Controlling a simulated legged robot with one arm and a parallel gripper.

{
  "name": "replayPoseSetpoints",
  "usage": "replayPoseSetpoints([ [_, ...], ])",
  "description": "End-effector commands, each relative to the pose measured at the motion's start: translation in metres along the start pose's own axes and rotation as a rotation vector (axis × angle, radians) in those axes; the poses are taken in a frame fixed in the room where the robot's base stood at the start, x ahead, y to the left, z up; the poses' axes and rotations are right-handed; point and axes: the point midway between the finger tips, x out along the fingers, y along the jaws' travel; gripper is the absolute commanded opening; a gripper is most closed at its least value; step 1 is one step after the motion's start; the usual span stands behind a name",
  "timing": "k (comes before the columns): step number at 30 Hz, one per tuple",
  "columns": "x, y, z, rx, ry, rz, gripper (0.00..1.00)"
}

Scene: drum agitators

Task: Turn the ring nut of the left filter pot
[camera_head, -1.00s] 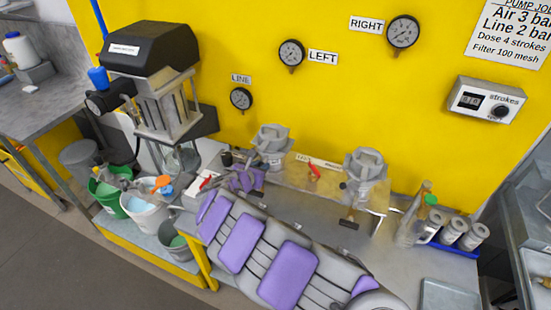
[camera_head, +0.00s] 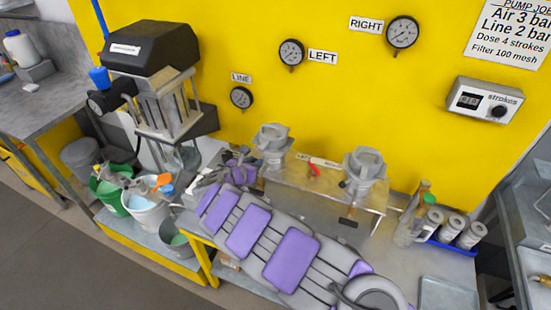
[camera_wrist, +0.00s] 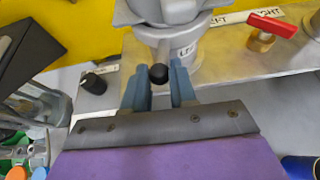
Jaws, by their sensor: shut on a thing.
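The left filter pot (camera_head: 271,146) is a grey metal pot with a lobed ring nut (camera_head: 271,131) at its top, standing at the back of the bench under the yellow wall. In the wrist view the pot's lower body (camera_wrist: 181,48), with a partly hidden label, and the lobed underside of the ring nut (camera_wrist: 172,10) are close ahead. My gripper (camera_wrist: 159,88) is just in front of the pot. Its two blue-grey fingers stand on either side of a black-knobbed handle (camera_wrist: 158,73) and are shut on it. The handle's inner end is hidden.
A red-handled valve (camera_wrist: 270,27) is right of the pot. The right filter pot (camera_head: 364,172) stands farther right. Another black knob (camera_wrist: 93,83) is left of my gripper. A pump with a black head (camera_head: 163,46) and several buckets are at the left.

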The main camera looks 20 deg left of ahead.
Motion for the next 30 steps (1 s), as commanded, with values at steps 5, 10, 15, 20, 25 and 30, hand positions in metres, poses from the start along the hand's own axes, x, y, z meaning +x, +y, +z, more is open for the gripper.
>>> replayPoseSetpoints([
  [5, 0.003, 0.014, 0.001, 0.0, 0.003, 0.005, 0.13],
  [10, 0.004, 0.016, 0.002, -0.001, 0.0, 0.004, 0.14],
  [15, 0.004, 0.017, 0.002, -0.001, 0.001, 0.003, 0.14],
  [20, 0.009, 0.025, 0.002, 0.001, 0.003, 0.001, 0.16],
  [25, 0.012, 0.031, 0.005, -0.001, 0.0, 0.003, 0.17],
  [30, 0.012, 0.033, 0.005, -0.001, -0.001, 0.004, 0.36],
])
